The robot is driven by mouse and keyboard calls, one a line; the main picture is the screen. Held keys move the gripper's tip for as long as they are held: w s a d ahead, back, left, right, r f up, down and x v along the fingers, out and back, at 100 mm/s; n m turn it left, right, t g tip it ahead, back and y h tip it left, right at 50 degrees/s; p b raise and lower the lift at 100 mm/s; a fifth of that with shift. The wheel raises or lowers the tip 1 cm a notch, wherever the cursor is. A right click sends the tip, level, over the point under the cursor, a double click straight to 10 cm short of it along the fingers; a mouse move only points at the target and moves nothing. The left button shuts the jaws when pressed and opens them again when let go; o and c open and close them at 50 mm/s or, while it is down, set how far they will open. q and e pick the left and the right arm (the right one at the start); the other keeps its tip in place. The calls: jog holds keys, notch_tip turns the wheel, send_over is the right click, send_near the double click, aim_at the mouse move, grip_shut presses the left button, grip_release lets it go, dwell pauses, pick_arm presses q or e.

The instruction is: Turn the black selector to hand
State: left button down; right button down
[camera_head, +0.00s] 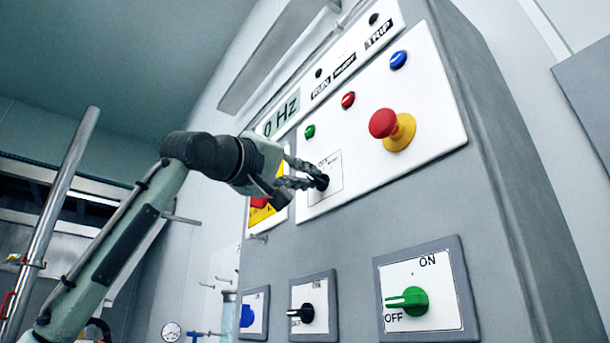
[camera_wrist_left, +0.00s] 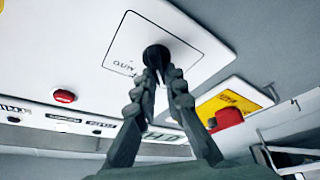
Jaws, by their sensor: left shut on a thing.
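A black selector knob (camera_head: 322,182) sits on a small outlined plate low on the white upper panel. In the left wrist view the knob (camera_wrist_left: 155,54) is round and dark, with partly hidden lettering beside it. My left gripper (camera_head: 308,182) is shut on this knob, its two fingertips (camera_wrist_left: 163,72) closed around it. The fingers hide part of the knob, so I cannot tell which way it points. Another black selector (camera_head: 305,313) is on a lower plate, its lever pointing left. My right gripper is not in view.
A red mushroom button (camera_head: 387,124) on a yellow collar sticks out to the right of the gripper. Green (camera_head: 310,131), red (camera_head: 348,99) and blue (camera_head: 398,60) buttons are above. A green ON/OFF switch (camera_head: 409,300) is below. A red handle on a yellow plate (camera_head: 262,213) is close beneath the gripper.

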pick_arm(q)
jog(key=c, duration=1.6)
grip_release()
jog(key=v, duration=1.2)
